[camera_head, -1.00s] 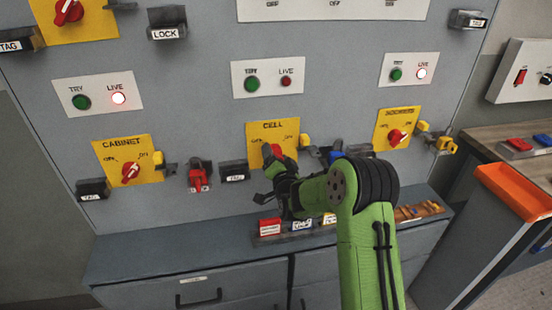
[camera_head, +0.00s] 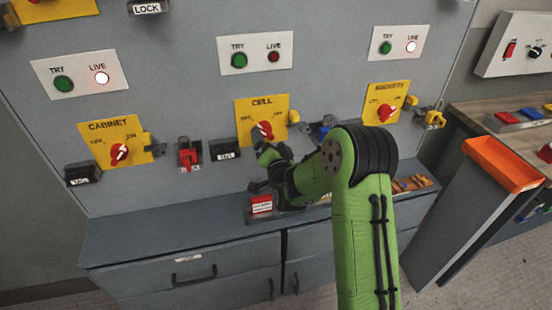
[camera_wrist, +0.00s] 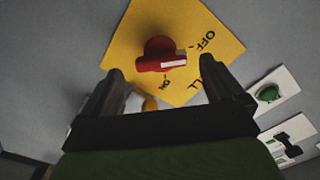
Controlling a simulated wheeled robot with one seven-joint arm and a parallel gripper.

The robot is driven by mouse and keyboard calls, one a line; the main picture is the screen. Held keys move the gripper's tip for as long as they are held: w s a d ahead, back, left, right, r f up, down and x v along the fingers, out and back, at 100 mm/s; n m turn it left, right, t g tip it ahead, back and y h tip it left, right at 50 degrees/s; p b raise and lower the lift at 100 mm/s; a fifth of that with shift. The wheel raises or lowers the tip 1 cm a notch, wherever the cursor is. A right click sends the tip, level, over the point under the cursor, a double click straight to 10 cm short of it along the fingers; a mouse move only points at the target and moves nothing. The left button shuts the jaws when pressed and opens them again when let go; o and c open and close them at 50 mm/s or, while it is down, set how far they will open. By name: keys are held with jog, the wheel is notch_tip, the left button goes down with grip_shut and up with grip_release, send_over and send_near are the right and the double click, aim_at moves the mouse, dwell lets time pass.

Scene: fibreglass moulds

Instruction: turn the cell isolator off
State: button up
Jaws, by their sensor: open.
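The cell isolator is a yellow plate (camera_head: 244,107) marked CELL, OFF and ON, with a red rotary knob (camera_head: 263,131). The wrist view shows the knob (camera_wrist: 160,54) with a white mark on its handle; I cannot tell surely which word it points to. The red LIVE lamp (camera_head: 274,57) above the cell plate is dark. My gripper (camera_head: 264,152) is open, just below and in front of the knob in the head view. In the wrist view its fingers (camera_wrist: 160,72) stand either side of the knob's line, apart from it and empty.
The cabinet isolator (camera_head: 118,150) is at left, and another yellow isolator (camera_head: 385,103) at right; both have lit LIVE lamps above. A red padlock-like item (camera_head: 189,157) hangs between cabinet and cell. A ledge (camera_head: 160,232) runs below the panel.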

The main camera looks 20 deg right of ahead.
jog(key=s, duration=1.1)
jog(key=shift+s+b, duration=0.3)
jog(key=s+a+r+n+g+p, duration=0.1)
jog(key=s+r+n+g+p, duration=0.3)
jog(key=s+r+n+g, duration=0.4)
jog(key=s+r+g+p, duration=0.2)
jog(key=s+r, duration=0.1)
jog(key=s, duration=0.7)
jog(key=s+d+r+g+p, duration=0.1)
jog(key=s+r+g, duration=0.1)
jog(key=s, duration=0.9)
jog(key=shift+r+n+p, duration=0.35)
jog(key=shift+r+n, duration=0.05)
jog(key=shift+r, duration=0.2)
jog(key=shift+s, duration=0.1)
